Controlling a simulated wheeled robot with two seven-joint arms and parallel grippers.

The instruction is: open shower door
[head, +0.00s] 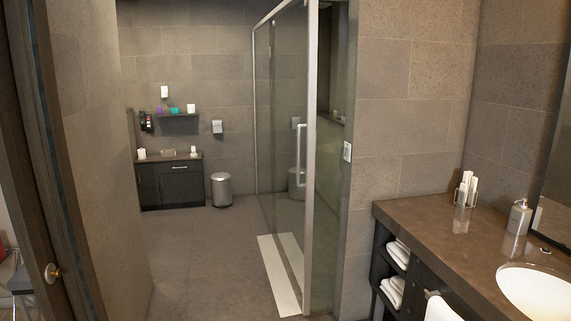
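The glass shower door (285,120) stands in the middle of the head view, inside a silver metal frame (311,180). A vertical silver handle (299,155) is on the glass near the close upright of the frame. I cannot tell from this view whether the door is shut or slightly ajar. Neither of my grippers is in view, and nothing is seen touching the handle.
Two white strips (279,275) lie on the floor by the glass. A dark vanity counter (410,215) with a sink juts out at right. A wall and wooden door (45,170) bound the left. A bin (221,190) and cabinet (170,183) stand far back. The middle floor is clear.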

